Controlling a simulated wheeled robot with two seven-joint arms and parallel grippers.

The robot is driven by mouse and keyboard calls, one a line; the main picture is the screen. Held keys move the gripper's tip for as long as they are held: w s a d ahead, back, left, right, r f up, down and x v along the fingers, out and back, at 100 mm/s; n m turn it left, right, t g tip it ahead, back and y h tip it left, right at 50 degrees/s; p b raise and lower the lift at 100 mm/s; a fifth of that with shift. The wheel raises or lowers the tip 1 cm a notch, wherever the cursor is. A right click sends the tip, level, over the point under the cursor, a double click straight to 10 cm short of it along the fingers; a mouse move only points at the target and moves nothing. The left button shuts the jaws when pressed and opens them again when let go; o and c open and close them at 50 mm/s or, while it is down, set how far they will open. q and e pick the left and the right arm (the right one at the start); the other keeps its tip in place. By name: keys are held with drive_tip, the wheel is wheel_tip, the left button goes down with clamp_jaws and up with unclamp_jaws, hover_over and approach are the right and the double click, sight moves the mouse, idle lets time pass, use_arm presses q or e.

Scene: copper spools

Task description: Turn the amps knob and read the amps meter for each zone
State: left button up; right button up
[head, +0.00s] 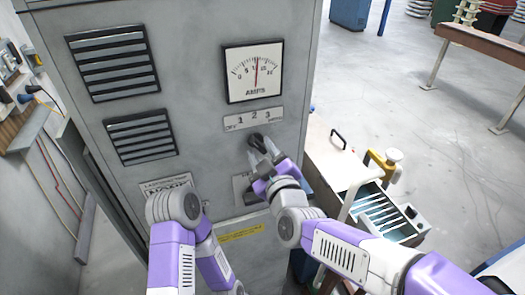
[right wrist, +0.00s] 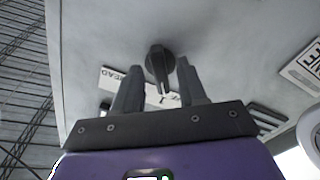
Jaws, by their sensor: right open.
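The amps meter (head: 253,72) is a white square dial with a black frame on the grey cabinet. Its thin needle stands nearly upright, close to mid-scale; the exact value is too small to read surely. Below it is a label plate (head: 253,119) marked OFF, 1, 2, 3. The dark amps knob (head: 256,140) is under the plate, partly hidden by my right gripper (head: 264,158). In the right wrist view, the knob (right wrist: 158,62) lies between the two open fingers (right wrist: 160,85), near their tips, with visible gaps. Which mark it points to is unclear. My left gripper is not visible.
The cabinet has two louvred vents (head: 112,62) at left and a yellow label (head: 240,233) low down. To the right stands a pale bench unit (head: 335,165) with an open drawer (head: 378,212) and a yellow-and-white object (head: 384,165). Open floor lies beyond.

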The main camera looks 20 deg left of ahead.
clamp_jaws()
idle(0.3)
drive_tip(key=m+b, duration=0.2)
drive_tip(key=shift+f+m, duration=0.15)
drive_tip(key=shift+m, duration=0.25)
drive_tip(key=shift+a+m+b, duration=0.1)
drive_tip(key=shift+m+b, duration=1.1)
drive_tip(key=shift+m, duration=0.8)
unclamp_jaws()
